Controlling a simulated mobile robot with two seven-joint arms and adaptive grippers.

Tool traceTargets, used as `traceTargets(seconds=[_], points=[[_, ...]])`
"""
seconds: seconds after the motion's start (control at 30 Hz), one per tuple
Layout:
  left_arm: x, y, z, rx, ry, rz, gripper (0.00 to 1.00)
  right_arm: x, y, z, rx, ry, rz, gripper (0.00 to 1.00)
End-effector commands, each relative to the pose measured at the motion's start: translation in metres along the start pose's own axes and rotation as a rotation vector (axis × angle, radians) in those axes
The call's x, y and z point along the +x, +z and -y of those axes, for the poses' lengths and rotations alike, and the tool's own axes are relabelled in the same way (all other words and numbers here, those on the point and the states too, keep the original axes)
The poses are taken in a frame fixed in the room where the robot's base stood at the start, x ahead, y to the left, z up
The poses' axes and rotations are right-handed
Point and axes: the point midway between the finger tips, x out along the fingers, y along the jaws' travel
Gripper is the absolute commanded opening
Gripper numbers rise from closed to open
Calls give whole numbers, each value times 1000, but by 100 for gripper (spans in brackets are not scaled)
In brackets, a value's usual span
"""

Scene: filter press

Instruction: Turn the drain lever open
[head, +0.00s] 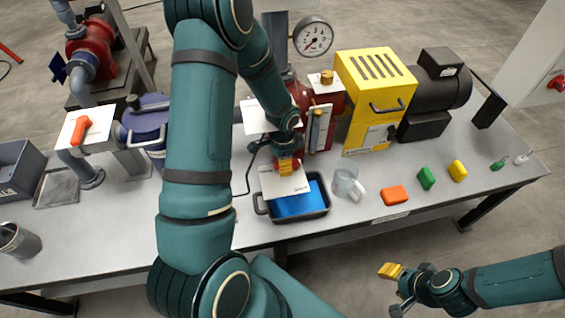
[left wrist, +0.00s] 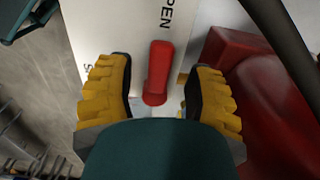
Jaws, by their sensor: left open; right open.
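The drain lever (left wrist: 159,70) is a short red handle in the left wrist view. It stands in front of a white plate (left wrist: 100,30) with the word OPEN beside its upper right and a partly hidden word starting with S at lower left. My left gripper (left wrist: 157,88) is open, with one yellow finger on each side of the lever and visible gaps between. In the head view my left gripper (head: 288,165) is over a white plate (head: 284,184) above the tray, and hides the lever. My right gripper (head: 394,284) is open and empty, in front of the table.
A black tray with a blue bottom (head: 297,205) lies below the plate. A clear mug (head: 346,184), an orange block (head: 394,195), a yellow pump housing (head: 375,90) and a pressure gauge (head: 312,37) are nearby. Another orange lever (head: 82,130) is at left.

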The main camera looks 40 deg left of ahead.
Motion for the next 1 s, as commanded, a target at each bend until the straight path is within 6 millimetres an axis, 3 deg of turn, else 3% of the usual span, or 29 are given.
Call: traceTargets(seconds=[0.3,0.5,0.7,1.0], points=[[-63,0,1,-1,-4,-4,53,0,0,0,0,0,0,47],[-95,0,0,0,-2,-2,53,0,0,0,0,0,0,47],[-109,0,0,0,0,0,53,0,0,0,0,0,0,47],[-110,0,0,0,1,0,53,0,0,0,0,0,0,47]])
